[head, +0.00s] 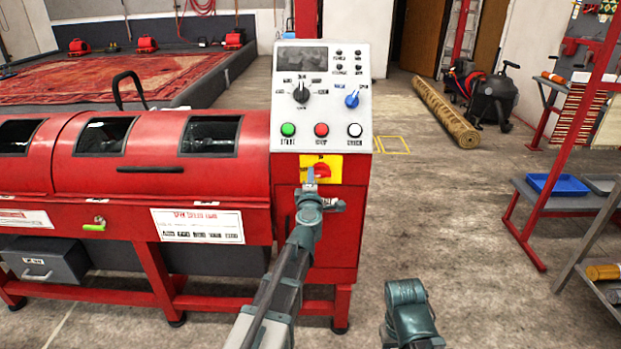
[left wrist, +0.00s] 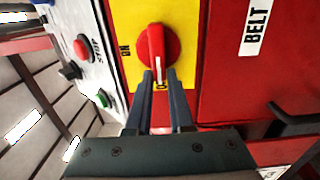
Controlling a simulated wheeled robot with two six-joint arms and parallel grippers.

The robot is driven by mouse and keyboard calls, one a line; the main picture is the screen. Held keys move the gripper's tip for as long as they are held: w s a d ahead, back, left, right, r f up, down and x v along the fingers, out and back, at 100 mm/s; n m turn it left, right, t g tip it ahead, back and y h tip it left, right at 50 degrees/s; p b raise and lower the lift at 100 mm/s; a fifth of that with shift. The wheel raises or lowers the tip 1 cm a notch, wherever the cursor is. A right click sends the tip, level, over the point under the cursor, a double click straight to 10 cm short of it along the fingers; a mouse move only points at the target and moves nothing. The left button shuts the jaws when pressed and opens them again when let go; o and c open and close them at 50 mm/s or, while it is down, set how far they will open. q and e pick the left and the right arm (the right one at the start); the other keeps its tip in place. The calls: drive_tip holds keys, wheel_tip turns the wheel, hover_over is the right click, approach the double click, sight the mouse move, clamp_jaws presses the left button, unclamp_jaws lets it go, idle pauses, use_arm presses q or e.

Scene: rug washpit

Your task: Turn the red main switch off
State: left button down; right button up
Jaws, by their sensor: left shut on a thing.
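The red main switch (head: 322,169) is a round knob with a raised handle on a yellow plate (head: 332,161), low on the machine's control post. In the left wrist view the switch (left wrist: 157,56) shows close up, its white-marked handle end pointing down toward a label that begins with "O" and is partly hidden by the fingers. The "ON" label is to the left of the knob there. My left gripper (left wrist: 160,80) is shut on the handle end, one finger on each side; it also shows in the head view (head: 311,182). My right gripper's jaws are not in view.
The control panel (head: 315,120) above has green, red and white buttons and two dials. A red machine (head: 150,185) fills the left. The floor between is clear.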

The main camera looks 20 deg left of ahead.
use_arm(q)
drive_tip(key=shift+w+d, duration=0.15)
drive_tip(key=shift+w, duration=0.2)
drive_tip(key=c, duration=0.8)
unclamp_jaws()
drive_tip(key=shift+s+r, duration=0.1)
drive_tip(key=shift+r, duration=0.05)
